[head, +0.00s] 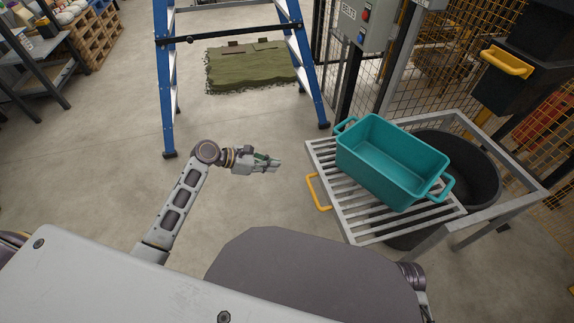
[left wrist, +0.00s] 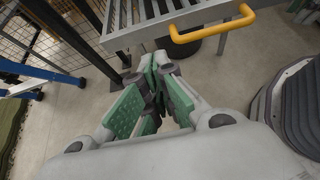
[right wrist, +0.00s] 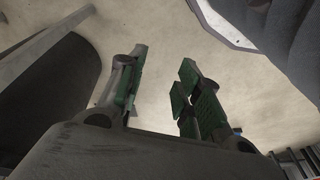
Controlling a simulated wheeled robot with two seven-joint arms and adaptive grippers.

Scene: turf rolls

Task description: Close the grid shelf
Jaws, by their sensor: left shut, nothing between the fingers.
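The grid shelf (head: 345,207) is a grey slatted panel at the right of the head view, standing out to the left from a metal frame (head: 520,205). It has a yellow handle (head: 316,196) on its left edge. A teal tub (head: 390,165) with two side handles rests on the slats. My left gripper (head: 277,163) is shut and empty, left of the handle and apart from it. The left wrist view shows its fingertips (left wrist: 156,60) below the shelf edge (left wrist: 180,20) and the handle (left wrist: 212,33). My right gripper (right wrist: 160,75) is open and empty over the floor.
A large black bin (head: 480,165) stands inside the frame behind the tub. A blue stepladder (head: 164,90) and green turf (head: 240,70) lie ahead. An electrical box (head: 362,22) and mesh fence are at upper right. Floor around the left gripper is clear.

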